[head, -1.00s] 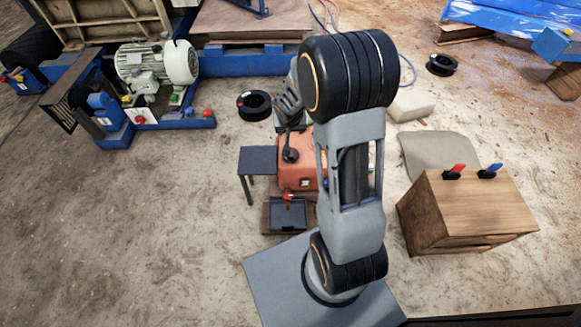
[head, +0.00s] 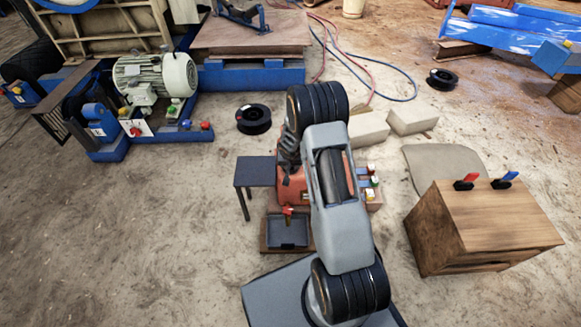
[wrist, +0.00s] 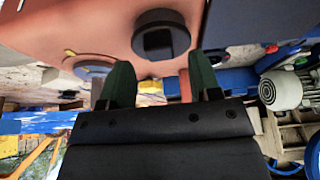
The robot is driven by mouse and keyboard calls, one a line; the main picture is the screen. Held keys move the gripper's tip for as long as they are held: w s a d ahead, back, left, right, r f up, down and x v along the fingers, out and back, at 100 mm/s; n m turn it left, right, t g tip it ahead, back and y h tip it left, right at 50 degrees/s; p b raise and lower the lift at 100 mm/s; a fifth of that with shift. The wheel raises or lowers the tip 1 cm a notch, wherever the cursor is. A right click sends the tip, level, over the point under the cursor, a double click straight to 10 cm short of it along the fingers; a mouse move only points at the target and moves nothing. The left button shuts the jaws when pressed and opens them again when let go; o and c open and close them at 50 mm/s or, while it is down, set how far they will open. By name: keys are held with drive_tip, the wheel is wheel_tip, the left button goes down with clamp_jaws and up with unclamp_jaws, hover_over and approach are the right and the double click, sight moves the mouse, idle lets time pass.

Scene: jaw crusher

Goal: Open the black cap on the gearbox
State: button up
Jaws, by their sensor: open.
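The orange gearbox (head: 290,192) stands on the ground in the head view, partly hidden behind my arm. In the wrist view its orange side (wrist: 90,30) fills the top of the picture. The round black cap (wrist: 161,35) with a square raised middle sits on that surface. My gripper (wrist: 160,78) is open in the wrist view, with its two green fingers spread and nothing between them. The cap lies just beyond the fingertips, roughly centred between them and apart from them. In the head view my arm hides the cap and the fingers.
A small dark table (head: 256,171) and a tray (head: 287,232) with a red-topped item stand beside the gearbox. A wooden cabinet (head: 485,225) with red and blue switches is at right. Pale blocks (head: 412,120) lie behind. A motor (head: 155,78) stands at left.

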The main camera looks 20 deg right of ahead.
drive_tip(key=shift+x, duration=1.35)
clamp_jaws()
